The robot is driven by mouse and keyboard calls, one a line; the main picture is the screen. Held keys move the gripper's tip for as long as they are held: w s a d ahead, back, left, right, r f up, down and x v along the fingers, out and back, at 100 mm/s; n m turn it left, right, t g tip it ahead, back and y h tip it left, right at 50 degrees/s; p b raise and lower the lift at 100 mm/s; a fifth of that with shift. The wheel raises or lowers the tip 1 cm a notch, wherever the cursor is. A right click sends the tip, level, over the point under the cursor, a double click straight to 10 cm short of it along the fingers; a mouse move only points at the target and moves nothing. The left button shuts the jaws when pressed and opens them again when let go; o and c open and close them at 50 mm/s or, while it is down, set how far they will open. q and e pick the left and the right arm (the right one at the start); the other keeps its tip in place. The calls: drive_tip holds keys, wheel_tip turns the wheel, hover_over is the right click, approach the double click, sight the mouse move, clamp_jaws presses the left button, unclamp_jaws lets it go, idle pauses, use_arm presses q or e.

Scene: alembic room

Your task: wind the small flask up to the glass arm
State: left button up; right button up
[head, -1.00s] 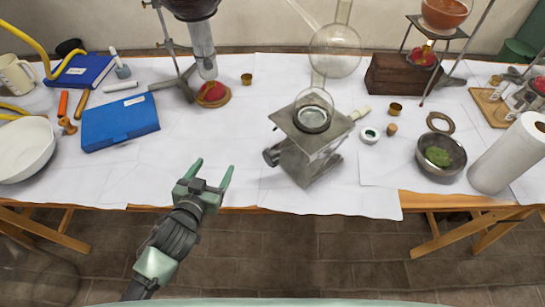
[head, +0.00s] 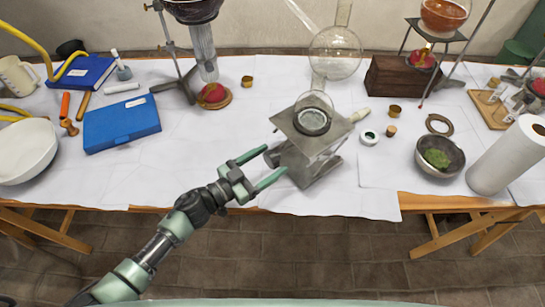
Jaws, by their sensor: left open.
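The small clear flask (head: 314,101) stands on the square top plate of a metal lab jack (head: 310,150), right of the table's middle. A glass arm (head: 318,82) comes down from the big round glass bulb (head: 335,52) behind; its lower end overlaps the small flask's top in this view, and I cannot tell whether they touch. The jack's knob (head: 271,157) is on its left side. My left gripper (head: 275,160) is open, its two green fingers reaching to either side of the knob; I cannot tell whether they touch it. My right gripper is not in view.
A blue box (head: 121,123) and a white bowl (head: 25,150) lie to the left. A bowl of green matter (head: 440,157) and a paper roll (head: 510,155) stand to the right.

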use_arm(q)
drive_tip(key=shift+w+d, duration=0.45)
drive_tip(key=shift+d, duration=0.15)
drive_tip(key=c, duration=1.4)
drive_tip(key=shift+m, duration=0.3)
